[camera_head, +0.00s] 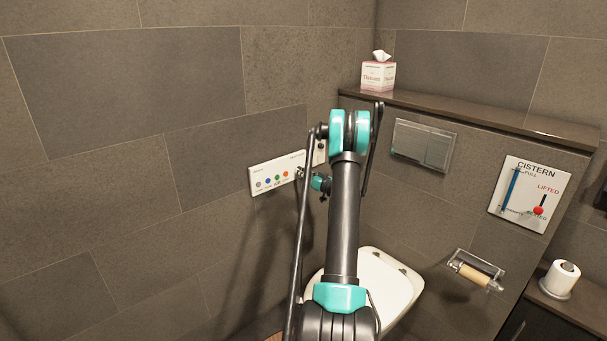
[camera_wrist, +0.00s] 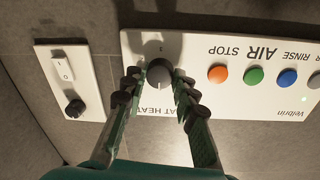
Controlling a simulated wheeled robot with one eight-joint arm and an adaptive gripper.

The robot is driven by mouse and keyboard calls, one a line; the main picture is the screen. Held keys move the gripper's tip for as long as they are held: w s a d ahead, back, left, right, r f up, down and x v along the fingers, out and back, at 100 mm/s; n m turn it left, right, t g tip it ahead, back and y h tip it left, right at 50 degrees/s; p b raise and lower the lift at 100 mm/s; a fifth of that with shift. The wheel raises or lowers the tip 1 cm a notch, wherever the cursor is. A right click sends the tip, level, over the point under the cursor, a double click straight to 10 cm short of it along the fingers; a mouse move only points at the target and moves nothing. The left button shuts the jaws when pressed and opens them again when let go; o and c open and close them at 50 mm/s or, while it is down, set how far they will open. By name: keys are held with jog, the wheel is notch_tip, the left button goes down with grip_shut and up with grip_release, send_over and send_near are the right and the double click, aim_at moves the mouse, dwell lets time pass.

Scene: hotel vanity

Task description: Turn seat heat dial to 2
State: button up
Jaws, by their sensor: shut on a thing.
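The seat heat dial (camera_wrist: 158,73) is a dark round knob on a white wall panel (camera_wrist: 222,50), which appears upside down in the wrist view. Printed letters ending in "AT HEAT" show beside the dial, partly hidden by my fingers. My gripper (camera_wrist: 157,76) is shut on the dial, with one finger on each side of it. A small mark is printed on the panel above the dial in that view, but I cannot tell the dial's setting. In the head view the panel (camera_head: 264,186) is on the left wall, and my gripper (camera_head: 308,178) is at its right end.
A smaller plate (camera_wrist: 68,62) with a switch and a black knob is nearby. A toilet (camera_head: 385,285) stands below, and a tissue box (camera_head: 378,76) is on the ledge.

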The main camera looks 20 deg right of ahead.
grip_shut()
jog(key=m, duration=1.1)
jog(key=m+g+y, duration=0.1)
jog(key=m, duration=1)
jog(key=shift+d+m, duration=0.2)
jog(key=shift+m, duration=0.1)
dwell(0.3)
jog(key=o, duration=0.9)
grip_release()
